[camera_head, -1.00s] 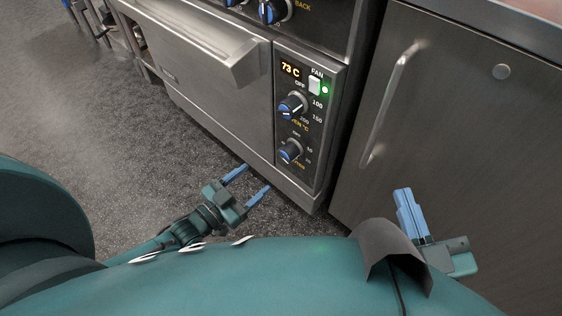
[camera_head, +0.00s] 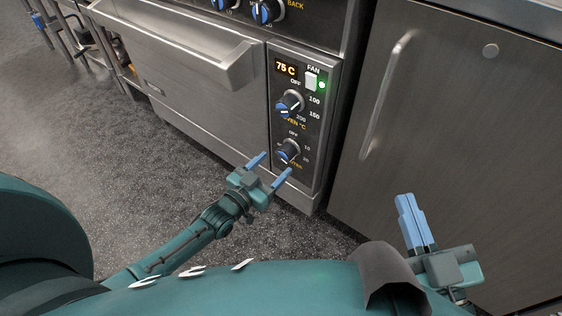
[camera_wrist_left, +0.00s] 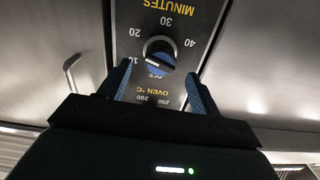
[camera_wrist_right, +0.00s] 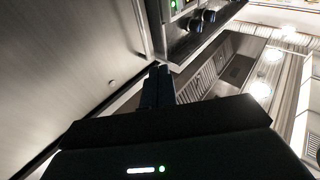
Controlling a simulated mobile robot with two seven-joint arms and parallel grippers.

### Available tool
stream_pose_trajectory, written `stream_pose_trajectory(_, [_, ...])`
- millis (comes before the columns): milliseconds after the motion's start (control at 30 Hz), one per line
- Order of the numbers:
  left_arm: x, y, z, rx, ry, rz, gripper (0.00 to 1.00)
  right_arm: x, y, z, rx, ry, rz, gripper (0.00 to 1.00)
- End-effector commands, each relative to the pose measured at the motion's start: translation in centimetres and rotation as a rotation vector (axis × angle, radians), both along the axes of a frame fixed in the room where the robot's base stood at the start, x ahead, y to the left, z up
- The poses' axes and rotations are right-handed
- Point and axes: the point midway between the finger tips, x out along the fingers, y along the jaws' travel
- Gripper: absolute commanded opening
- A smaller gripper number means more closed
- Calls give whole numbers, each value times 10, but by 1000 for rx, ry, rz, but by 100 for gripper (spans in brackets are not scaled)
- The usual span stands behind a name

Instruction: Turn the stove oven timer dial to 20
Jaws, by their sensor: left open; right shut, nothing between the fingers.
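The oven timer dial (camera_head: 287,151) is the lower knob on the oven's control panel (camera_head: 313,170), black with a blue face. It also shows upside down in the left wrist view, where the timer dial (camera_wrist_left: 160,54) has a white mark and stands among OFF, 10, 20, 30 and 40 with MINUTES beyond. My left gripper (camera_head: 269,167) is open just in front of the timer dial, with its fingertips on either side of it and no visible contact. In its wrist view the left gripper (camera_wrist_left: 160,80) straddles the dial's near side. My right gripper (camera_head: 413,222) is shut and empty.
The oven temperature knob (camera_head: 290,103) sits above the timer dial, under a 75 C display (camera_head: 286,68) and a fan switch (camera_head: 311,81). The oven door handle (camera_head: 243,65) juts out at left. A steel cabinet door with a vertical handle (camera_head: 385,95) is at right.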

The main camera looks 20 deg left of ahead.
Motion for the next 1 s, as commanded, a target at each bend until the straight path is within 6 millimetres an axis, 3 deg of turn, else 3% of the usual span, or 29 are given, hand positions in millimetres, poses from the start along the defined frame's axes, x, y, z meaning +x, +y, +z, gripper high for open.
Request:
stream_pose_trajectory(100, [20, -7, -2, -1, -3, 0, 63, 0, 1, -1, 21, -9, 10, 0])
stream_pose_trajectory(267, [35, -13, -1, 1, 0, 0, 63, 0, 2, -1, 34, -6, 21, 0])
stream_pose_trajectory(633, [40, -15, 0, 0, 1, 0, 63, 0, 3, 7, 40, -20, 31, 0])
stream_pose_trajectory(1000, [40, -15, 0, 0, 1, 0, 34, -1, 3, 2, 37, -12, 30, 0])
